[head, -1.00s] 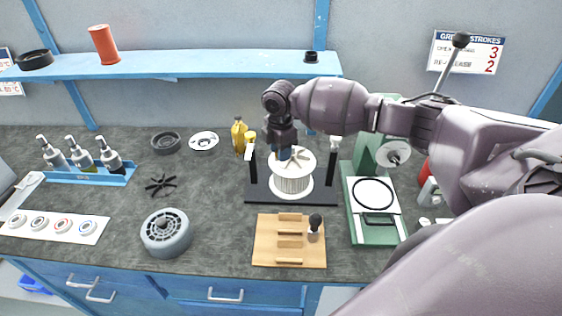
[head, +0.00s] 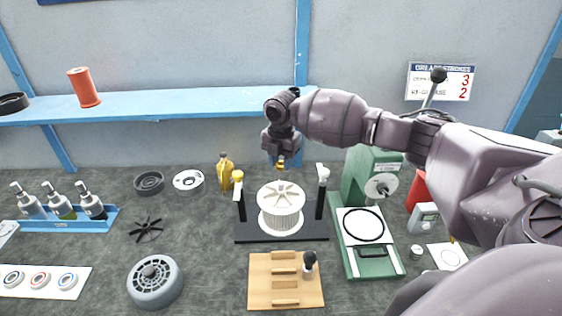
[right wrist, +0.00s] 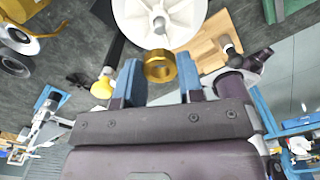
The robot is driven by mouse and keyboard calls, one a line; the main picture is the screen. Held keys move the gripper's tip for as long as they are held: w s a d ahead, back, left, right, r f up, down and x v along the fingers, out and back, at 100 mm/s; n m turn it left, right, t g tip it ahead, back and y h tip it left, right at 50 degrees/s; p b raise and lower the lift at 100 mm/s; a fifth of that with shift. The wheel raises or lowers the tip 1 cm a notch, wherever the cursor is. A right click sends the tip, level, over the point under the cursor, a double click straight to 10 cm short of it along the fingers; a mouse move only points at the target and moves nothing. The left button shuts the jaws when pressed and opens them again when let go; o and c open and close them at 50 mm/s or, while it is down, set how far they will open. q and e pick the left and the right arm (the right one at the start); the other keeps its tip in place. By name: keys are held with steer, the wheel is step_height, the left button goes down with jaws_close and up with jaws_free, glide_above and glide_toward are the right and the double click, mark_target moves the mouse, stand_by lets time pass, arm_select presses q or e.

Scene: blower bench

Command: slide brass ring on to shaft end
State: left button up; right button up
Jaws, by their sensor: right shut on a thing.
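The brass ring (right wrist: 160,67) is held between the blue fingertips of my right gripper (right wrist: 161,80) in the right wrist view. In the head view, the ring (head: 280,164) shows small below the right gripper (head: 280,158), just above and behind the white fan wheel (head: 281,212). The wheel stands upright on a black base (head: 250,233). The shaft end (right wrist: 158,22) is at the wheel's hub, beyond the ring in the wrist view. The ring is apart from it. My left gripper is not in view.
Posts with a yellow knob (head: 238,176) and a white knob (head: 322,171) flank the wheel. A wooden block rack (head: 260,293) is in front. A green press (head: 375,263) stands right. A yellow bottle (head: 225,172) is behind left, below the blue shelf (head: 170,104).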

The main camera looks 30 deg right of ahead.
mark_target(281, 184)
steer(key=shift+r+p, duration=0.1)
steer(key=shift+p, duration=0.45)
steer(key=shift+f, duration=1.2)
steer(key=shift+f+b, duration=0.4)
steer(key=shift+f, duration=0.95)
steer(key=shift+f, duration=0.35)
steer(key=shift+f+b, duration=0.45)
steer(key=shift+f, duration=0.8)
